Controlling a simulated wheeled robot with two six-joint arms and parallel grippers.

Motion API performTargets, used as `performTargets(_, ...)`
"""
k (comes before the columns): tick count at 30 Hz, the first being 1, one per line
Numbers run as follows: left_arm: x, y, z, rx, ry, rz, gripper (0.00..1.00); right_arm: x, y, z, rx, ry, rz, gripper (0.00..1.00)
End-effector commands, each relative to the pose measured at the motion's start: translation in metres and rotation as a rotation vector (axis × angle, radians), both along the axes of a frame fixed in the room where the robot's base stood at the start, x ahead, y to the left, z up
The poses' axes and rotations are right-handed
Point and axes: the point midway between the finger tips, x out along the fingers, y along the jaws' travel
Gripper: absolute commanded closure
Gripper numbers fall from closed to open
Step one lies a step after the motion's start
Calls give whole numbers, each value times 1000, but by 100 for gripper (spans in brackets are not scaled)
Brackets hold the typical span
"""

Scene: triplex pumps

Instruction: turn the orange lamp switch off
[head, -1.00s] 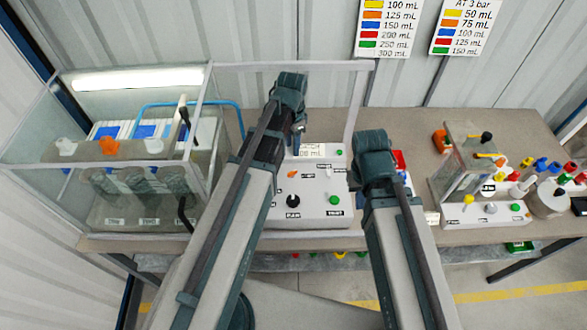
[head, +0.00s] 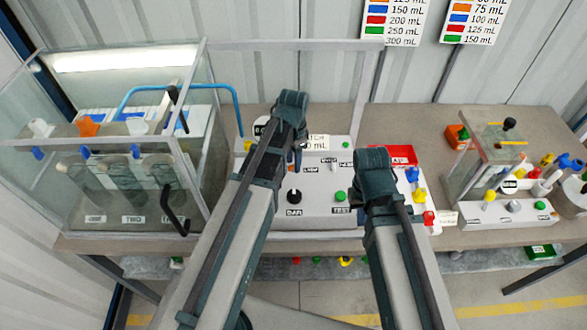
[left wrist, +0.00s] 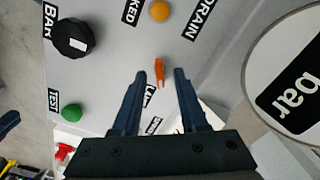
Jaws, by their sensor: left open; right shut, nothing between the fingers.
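The small orange lamp switch (left wrist: 159,72) shows in the left wrist view on the grey panel. Its label, partly covered, lies just below it. My left gripper (left wrist: 160,76) is open, one finger on each side of the switch; I cannot tell whether they touch it.
A black knob (left wrist: 73,38), a green button (left wrist: 71,112) and a yellow-orange button (left wrist: 159,11) surround the switch. A round gauge (left wrist: 290,90) stands close on the right. A glass tank with a lit light strip (head: 125,58) is left of the box.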

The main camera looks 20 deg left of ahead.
Motion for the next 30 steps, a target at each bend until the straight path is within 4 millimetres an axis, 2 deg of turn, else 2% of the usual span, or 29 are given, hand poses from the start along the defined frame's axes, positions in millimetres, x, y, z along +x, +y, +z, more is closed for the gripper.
performTargets(1,0,0,-6,0,0,0,57,0,0,-6,0,0,0,100)
performTargets(10,0,0,-5,0,0,0,57,0,0,-5,0,0,-1,100)
performTargets(11,0,0,-5,0,0,0,61,0,0,-5,0,0,-1,100)
performTargets(17,0,0,-5,0,0,0,97,0,0,-5,0,0,0,100)
performTargets(18,0,0,-5,0,0,0,100,0,0,-5,0,0,0,100)
performTargets(30,0,0,-5,0,0,13,100,0,0,-5,0,0,0,100)
